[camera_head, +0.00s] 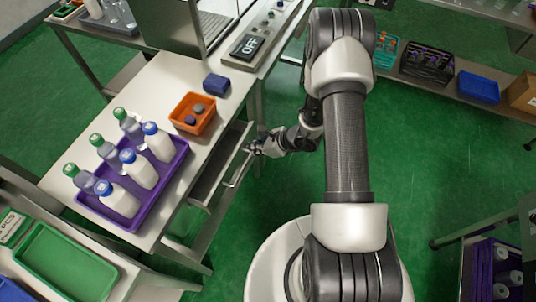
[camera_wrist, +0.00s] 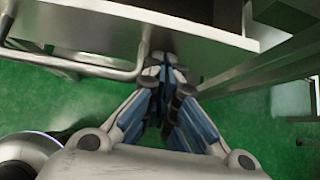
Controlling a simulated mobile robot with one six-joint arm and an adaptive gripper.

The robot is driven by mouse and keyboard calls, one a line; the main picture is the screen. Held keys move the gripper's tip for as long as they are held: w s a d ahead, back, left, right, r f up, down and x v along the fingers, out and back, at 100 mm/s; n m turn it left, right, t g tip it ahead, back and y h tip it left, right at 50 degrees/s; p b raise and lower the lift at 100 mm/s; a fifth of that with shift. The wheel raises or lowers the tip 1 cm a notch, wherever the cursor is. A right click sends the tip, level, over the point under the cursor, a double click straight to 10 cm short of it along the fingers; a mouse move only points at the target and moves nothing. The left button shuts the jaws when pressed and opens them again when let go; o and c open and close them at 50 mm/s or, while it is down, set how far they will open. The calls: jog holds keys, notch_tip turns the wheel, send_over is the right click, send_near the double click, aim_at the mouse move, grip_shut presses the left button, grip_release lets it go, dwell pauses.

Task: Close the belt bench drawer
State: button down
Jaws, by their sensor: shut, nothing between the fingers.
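The belt bench drawer (camera_head: 215,170) stands partly open from the side of the white bench (camera_head: 150,80) in the head view. Its front panel and bar handle (camera_head: 238,168) face right, toward my arm. My gripper (camera_head: 252,149) is at the far end of the drawer front, close to the upper end of the handle. In the wrist view, my gripper (camera_wrist: 168,72) is shut and empty, its fingertips by the drawer front (camera_wrist: 200,50), with the handle (camera_wrist: 100,70) just to the left. I cannot tell whether the fingertips touch the panel.
On the bench are a purple tray (camera_head: 128,222) of several bottles, an orange bin (camera_head: 194,113) and a blue box (camera_head: 216,83). A bench leg (camera_head: 262,97) stands beyond the drawer. A green tray (camera_head: 65,262) is at lower left.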

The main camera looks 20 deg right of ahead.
aim_at(245, 141)
jog(key=w+a+b, duration=0.1)
jog(key=w+a, duration=0.3)
jog(key=shift+w+a+r, duration=0.1)
jog(key=shift+w+a, duration=0.15)
jog(key=shift+w, duration=0.05)
